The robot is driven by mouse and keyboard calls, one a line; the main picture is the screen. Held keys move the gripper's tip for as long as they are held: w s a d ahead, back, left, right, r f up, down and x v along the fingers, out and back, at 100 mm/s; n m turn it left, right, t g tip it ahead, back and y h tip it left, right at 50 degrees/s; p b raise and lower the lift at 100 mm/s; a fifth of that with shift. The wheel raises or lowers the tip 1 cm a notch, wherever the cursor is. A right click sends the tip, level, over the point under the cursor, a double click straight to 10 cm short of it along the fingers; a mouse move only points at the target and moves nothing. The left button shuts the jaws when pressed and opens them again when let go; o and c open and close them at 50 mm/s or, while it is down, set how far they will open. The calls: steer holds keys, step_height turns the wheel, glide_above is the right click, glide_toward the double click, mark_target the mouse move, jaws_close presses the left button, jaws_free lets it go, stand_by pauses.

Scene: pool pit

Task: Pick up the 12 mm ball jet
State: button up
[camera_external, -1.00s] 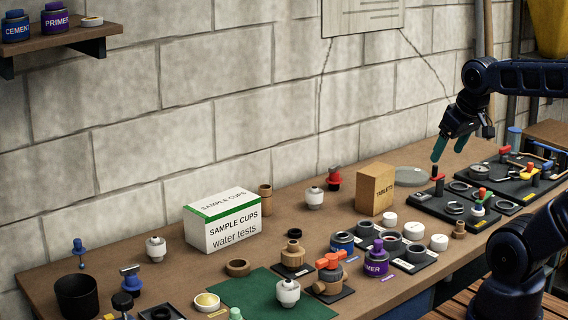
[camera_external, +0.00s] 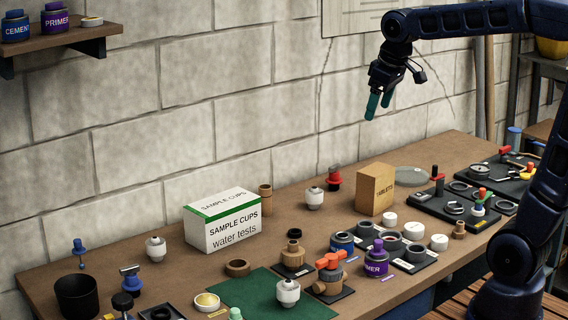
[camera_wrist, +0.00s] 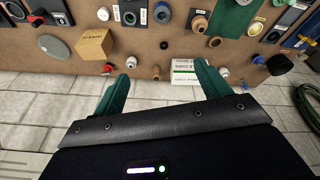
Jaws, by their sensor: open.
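Several white ball-shaped jets stand on the bench; I cannot read their sizes, so I cannot tell which is the 12 mm one. One white jet (camera_external: 315,198) stands behind the middle of the bench, right of the sample cups box. Another white jet (camera_external: 156,249) stands left of that box, and a third white jet (camera_external: 288,292) is on the green mat. The wrist view shows two along the wall side, one white jet (camera_wrist: 131,62) and another white jet (camera_wrist: 224,72). My gripper (camera_external: 378,108) is open and empty, high above the bench, fingers pointing down.
The sample cups box (camera_external: 222,231) and the tablets box (camera_external: 375,189) stand tall near the wall. A red-topped fitting (camera_external: 334,179) is close to the middle jet. Trays and fittings crowd the front and right. The block wall runs behind the bench.

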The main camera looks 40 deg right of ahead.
steer(key=w+a+n, duration=0.2)
steer(key=w+a, duration=0.5)
steer(key=w, duration=0.5)
steer(key=n+g, duration=0.4)
steer(key=n, duration=0.5)
glide_above(156, 241)
steer(key=f, duration=2.8)
steer(key=shift+w+d+f, duration=0.15)
steer(key=shift+w+f, duration=0.05)
steer(key=shift+f, duration=0.05)
steer(key=shift+s+f, duration=0.1)
steer(key=shift+f, duration=5.05)
steer(key=c, duration=1.1)
steer(key=shift+r, duration=0.15)
